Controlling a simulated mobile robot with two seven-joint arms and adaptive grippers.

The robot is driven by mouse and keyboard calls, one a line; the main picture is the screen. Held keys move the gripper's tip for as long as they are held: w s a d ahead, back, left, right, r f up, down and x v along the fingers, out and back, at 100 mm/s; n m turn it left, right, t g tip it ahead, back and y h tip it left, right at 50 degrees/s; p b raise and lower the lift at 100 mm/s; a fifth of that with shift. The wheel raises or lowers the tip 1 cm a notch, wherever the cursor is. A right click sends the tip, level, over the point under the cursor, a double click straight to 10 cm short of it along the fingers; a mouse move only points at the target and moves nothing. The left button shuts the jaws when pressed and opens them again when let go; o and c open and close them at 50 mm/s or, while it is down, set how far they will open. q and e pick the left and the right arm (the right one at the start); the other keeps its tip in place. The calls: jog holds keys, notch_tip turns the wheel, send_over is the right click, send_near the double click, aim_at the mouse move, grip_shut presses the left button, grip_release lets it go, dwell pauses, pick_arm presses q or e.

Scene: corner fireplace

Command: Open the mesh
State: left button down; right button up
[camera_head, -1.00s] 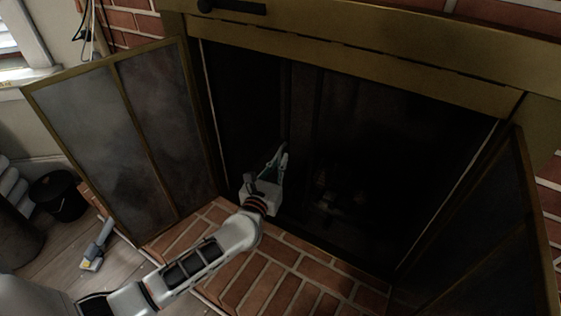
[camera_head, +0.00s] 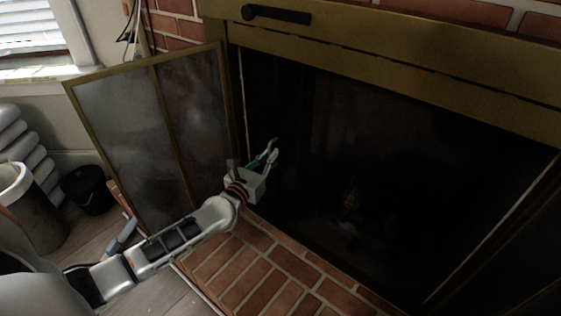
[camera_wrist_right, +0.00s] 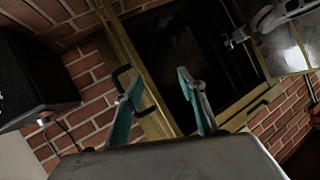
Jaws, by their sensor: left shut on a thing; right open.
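The mesh (camera_head: 285,100) is a dark hanging screen inside the fireplace opening. In the head view its dark folds show at the left part of the opening, and its outline is hard to tell in the shadow. My left gripper (camera_head: 268,154) is at the left side of the opening, low down, with its fingers closed on the mesh edge; the contact itself is dark. My left gripper also shows in the right wrist view (camera_wrist_right: 234,40). My right gripper (camera_wrist_right: 155,76) is open and empty in the right wrist view, in front of the brass frame. It is outside the head view.
The left glass door (camera_head: 150,135) stands swung open beside my left arm. The right door (camera_head: 510,255) is open at the right edge. A black handle (camera_head: 275,14) sits on the brass hood. The brick hearth (camera_head: 255,270) is clear. A black bucket (camera_head: 87,190) stands left.

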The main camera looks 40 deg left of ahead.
pick_arm(q)
jog(key=shift+a+f, duration=0.2)
jog(key=shift+a, duration=0.65)
pick_arm(e)
jog(key=shift+a+f, duration=0.1)
jog(key=shift+a, duration=0.4)
pick_arm(q)
jog(key=c, duration=2.5)
grip_release()
jog(key=shift+r, duration=0.1)
jog(key=shift+s, duration=0.1)
jog(key=s+d, duration=0.2)
jog(key=s, duration=0.9)
jog(key=shift+s, duration=0.4)
